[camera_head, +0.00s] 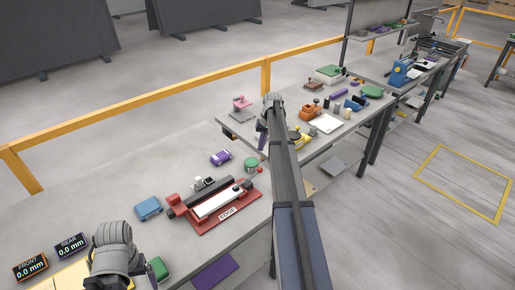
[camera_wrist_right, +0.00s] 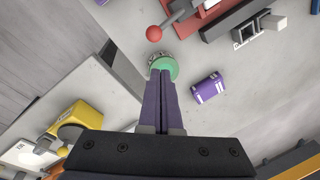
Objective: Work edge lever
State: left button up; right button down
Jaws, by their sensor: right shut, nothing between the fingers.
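The edge fixture (camera_head: 228,215) is a red base labelled EDGE with a white strip, on the grey bench; part of it shows at the top of the right wrist view (camera_wrist_right: 206,15). Its lever is a dark bar ending in a red ball knob (camera_head: 259,169), which also shows in the right wrist view (camera_wrist_right: 154,33). My right gripper (camera_head: 262,135) is beyond the knob in the head view, with purple fingers partly hidden by my arm. In the right wrist view its fingers (camera_wrist_right: 161,76) are shut and empty, apart from the knob. My left gripper's fingers do not show.
A green-topped round tin (camera_head: 251,164) stands beside the knob and appears by my right fingertips in the wrist view. A purple block (camera_head: 220,157) and blue box (camera_head: 148,208) are near the fixture. Two displays (camera_head: 72,246) read 0.0 mm. Another bench (camera_head: 340,140) holds several objects.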

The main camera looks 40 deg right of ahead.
pick_arm(q)
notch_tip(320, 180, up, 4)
jog(key=p, duration=0.2)
jog(key=shift+p, duration=0.35)
pick_arm(e)
jog(key=d+r, duration=0.1)
jog(key=r, duration=0.1)
jog(key=d+r, duration=0.2)
jog(key=shift+s, duration=0.2)
jog(key=s+a+f+n+b, duration=0.1)
jog(key=s+a+n, duration=0.15)
jog(key=a, duration=0.85)
jog(key=s+a+f+n+g+h+b, duration=0.1)
jog(key=s+a+f+b, duration=0.15)
jog(key=a, duration=0.85)
jog(key=s+a+f+n, duration=0.1)
jog(key=s+a, duration=0.2)
jog(key=a, duration=0.9)
pick_arm(q)
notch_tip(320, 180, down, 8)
jog(key=b, duration=0.4)
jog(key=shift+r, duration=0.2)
pick_arm(e)
jog(key=s+a+f+n+h, duration=0.2)
jog(key=s+a+n, duration=0.4)
jog(key=s+a, duration=1.3)
jog(key=shift+s+a+f, duration=0.25)
jog(key=shift+s+f, duration=0.4)
jog(key=shift+s, duration=0.15)
